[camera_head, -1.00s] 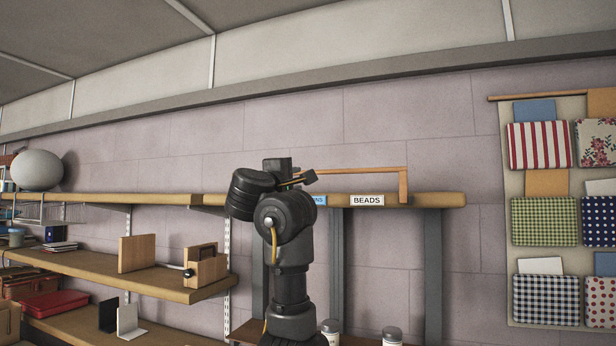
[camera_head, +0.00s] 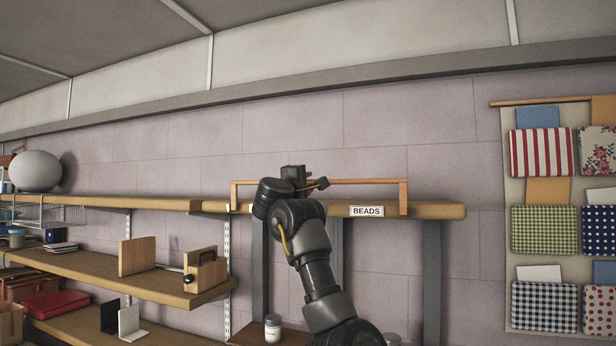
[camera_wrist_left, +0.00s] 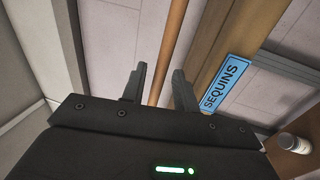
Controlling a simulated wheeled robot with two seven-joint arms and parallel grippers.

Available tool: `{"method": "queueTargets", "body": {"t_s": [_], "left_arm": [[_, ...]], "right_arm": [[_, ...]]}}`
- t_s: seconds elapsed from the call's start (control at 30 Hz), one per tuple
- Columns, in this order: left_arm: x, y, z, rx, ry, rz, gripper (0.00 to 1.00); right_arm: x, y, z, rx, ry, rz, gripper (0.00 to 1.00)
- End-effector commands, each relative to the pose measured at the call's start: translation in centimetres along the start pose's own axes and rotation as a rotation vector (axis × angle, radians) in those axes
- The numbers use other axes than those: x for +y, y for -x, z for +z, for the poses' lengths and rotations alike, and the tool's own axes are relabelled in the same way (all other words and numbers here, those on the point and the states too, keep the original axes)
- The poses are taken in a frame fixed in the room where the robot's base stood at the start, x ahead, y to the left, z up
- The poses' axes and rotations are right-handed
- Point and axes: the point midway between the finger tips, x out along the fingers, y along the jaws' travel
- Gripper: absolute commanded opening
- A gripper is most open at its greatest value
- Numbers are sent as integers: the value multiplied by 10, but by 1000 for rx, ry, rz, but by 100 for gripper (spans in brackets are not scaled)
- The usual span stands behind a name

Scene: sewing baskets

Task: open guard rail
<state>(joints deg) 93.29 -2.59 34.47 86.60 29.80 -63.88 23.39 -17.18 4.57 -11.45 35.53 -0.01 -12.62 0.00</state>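The guard rail (camera_head: 365,181) is a thin wooden bar on two short posts along the front of the top shelf, standing upright. The "BEADS" label (camera_head: 367,211) is on the shelf edge below it. My left gripper (camera_head: 310,182) is at the middle of the rail. In the left wrist view its two fingers (camera_wrist_left: 158,88) are apart, and the wooden bar (camera_wrist_left: 172,50) runs between them; I cannot tell whether they touch it. The blue "SEQUINS" label (camera_wrist_left: 221,84) is right of the fingers there. It is hidden behind my arm in the head view. My right gripper is not in view.
The wooden top shelf (camera_head: 440,211) ends right of the rail. A white-lidded jar (camera_head: 272,328) stands low beside my arm. Lower shelves (camera_head: 110,268) at left hold wooden boxes and a red case. A fabric-pocket hanging (camera_head: 513,240) is on the wall at right.

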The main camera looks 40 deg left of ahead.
Motion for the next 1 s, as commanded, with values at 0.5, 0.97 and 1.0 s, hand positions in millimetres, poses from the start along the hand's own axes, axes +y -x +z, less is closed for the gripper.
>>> {"method": "queueTargets", "body": {"t_s": [0.5,0.97,1.0], "left_arm": [[0,-14,0,-1,1,2,26],[0,-13,0,-1,1,2,0],[0,-13,0,-1,1,3,0]], "right_arm": [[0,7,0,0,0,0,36],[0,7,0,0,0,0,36],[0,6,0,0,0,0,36]]}}
